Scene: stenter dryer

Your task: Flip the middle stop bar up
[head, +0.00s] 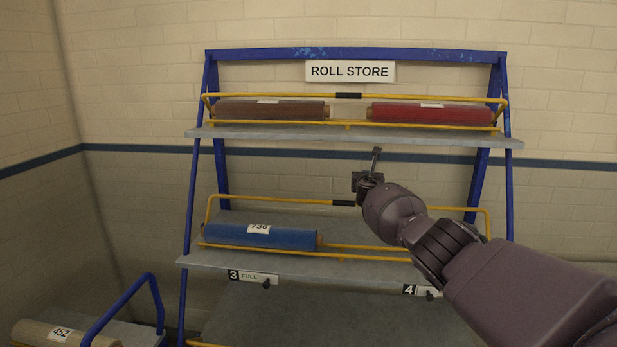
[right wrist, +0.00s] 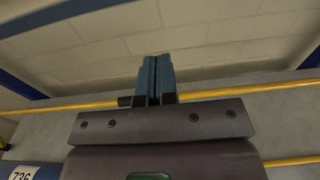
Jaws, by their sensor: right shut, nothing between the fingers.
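The middle stop bar (head: 270,199) is a yellow bar with a black grip (head: 343,203), standing raised above the middle shelf (head: 340,265). It also crosses the right wrist view (right wrist: 230,91) behind my gripper. My right gripper (head: 376,152) is shut and empty, fingers pointing up, just right of the black grip and above the bar's line. In the right wrist view the shut fingers (right wrist: 157,62) reach past the bar; whether they touch it I cannot tell. My arm hides part of the bar. My left gripper is not in view.
A blue roll (head: 270,236) lies at the left of the middle shelf. The top shelf holds a brown roll (head: 270,111) and a red roll (head: 431,114) with its own yellow stop bar (head: 270,95). Blue frame posts (head: 190,200) stand at the sides. The middle shelf's centre shows no roll.

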